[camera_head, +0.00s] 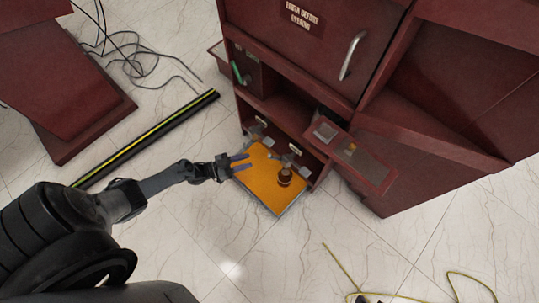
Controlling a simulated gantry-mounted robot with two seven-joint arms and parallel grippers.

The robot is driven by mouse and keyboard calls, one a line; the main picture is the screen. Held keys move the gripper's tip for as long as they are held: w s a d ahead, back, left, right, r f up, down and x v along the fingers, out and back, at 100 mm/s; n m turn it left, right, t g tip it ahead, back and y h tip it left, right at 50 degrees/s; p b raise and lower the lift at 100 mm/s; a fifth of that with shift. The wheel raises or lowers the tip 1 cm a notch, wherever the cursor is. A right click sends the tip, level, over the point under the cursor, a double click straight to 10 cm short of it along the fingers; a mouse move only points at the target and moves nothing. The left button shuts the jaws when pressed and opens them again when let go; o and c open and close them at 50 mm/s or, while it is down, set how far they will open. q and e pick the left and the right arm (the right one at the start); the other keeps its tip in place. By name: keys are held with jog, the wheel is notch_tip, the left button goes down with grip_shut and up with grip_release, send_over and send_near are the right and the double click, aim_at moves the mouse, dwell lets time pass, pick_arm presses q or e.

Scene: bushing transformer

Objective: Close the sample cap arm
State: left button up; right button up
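My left gripper (241,165) reaches in from the left over the left edge of an orange-topped tray (257,184). Its fingers appear spread apart with nothing between them. The tray sticks out low from the dark red cabinet (300,55). A brown ribbed bushing (285,178) stands on the tray, to the right of the gripper and apart from it. Small grey fittings (293,157) sit at the tray's cabinet side. I cannot tell which part is the sample cap arm, or how far it is open. My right gripper is not in view.
A dark red shelf (372,172) juts out right of the tray. A green-handled part (237,72) is on the cabinet's left. A black-and-yellow bar (150,138), loose cables (130,62) and a yellow cord (345,268) lie on the floor. Floor below the tray is clear.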

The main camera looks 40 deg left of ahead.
aim_at(269, 153)
pick_arm(q)
jog(key=b+x, duration=0.1)
jog(key=x, duration=0.2)
jog(key=b+x, duration=0.1)
jog(key=x, duration=0.3)
jog(key=b+x, duration=0.1)
jog(key=x, duration=0.3)
jog(key=shift+w+a+r, duration=0.15)
jog(key=shift+a, duration=0.15)
jog(key=shift+d, duration=0.1)
grip_shut()
